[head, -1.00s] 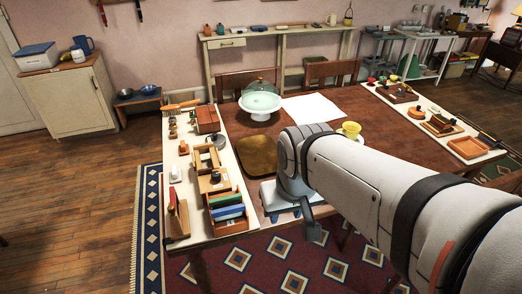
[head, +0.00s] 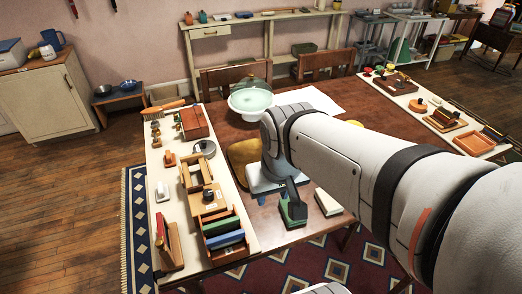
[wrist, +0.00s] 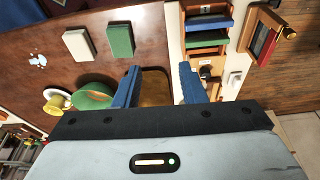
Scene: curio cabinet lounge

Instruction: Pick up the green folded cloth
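The green folded cloth (head: 291,218) is a flat green rectangle on the table near its front edge. In the head view my arm's end partly covers it. In the wrist view the cloth (wrist: 120,40) lies at the top, whole and clear, beyond the left fingertip. My gripper (wrist: 157,84) is open and empty, its blue fingers apart above the table and the golden-brown tray (wrist: 154,90). The fingers do not touch the cloth.
A cream folded piece (head: 328,202) lies right beside the cloth. A wooden box (head: 226,252) with green and blue items stands on the pale strip at left. A yellow cup (wrist: 57,101) and round green dish (wrist: 94,94) show in the wrist view. A domed cake stand (head: 250,100) is further back.

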